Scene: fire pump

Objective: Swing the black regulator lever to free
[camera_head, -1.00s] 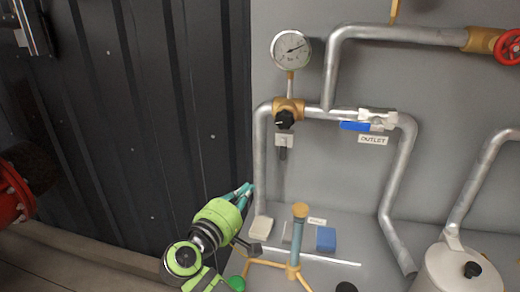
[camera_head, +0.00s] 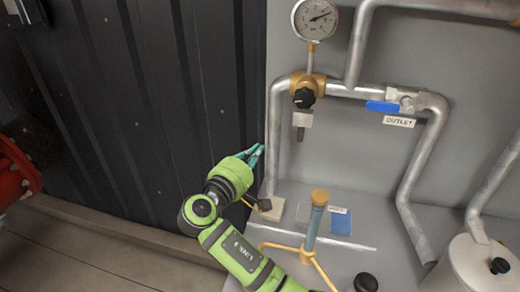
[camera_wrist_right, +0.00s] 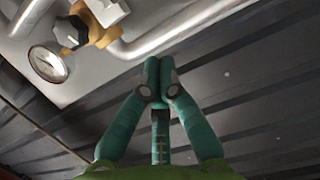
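The black regulator lever (camera_head: 304,97) is a dark knob-like piece on the brass regulator body (camera_head: 316,82), below the round gauge (camera_head: 315,18). A small grey tag (camera_head: 302,118) with a dark lower part sits just under it. My right gripper (camera_head: 256,151) is left of and below the lever, beside the vertical pipe and apart from the lever. In the right wrist view its teal fingers (camera_wrist_right: 158,78) are together with nothing seen between them. The black lever (camera_wrist_right: 70,31) and gauge (camera_wrist_right: 47,64) show there at upper left. My left gripper is not in view.
A silver pipe (camera_head: 275,130) drops left of the regulator. A blue-handled outlet valve (camera_head: 385,107) is to its right. A dark ribbed wall (camera_head: 150,90) stands close behind my right gripper. An upright post (camera_head: 315,220), small blocks and a white tank (camera_head: 478,262) stand below.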

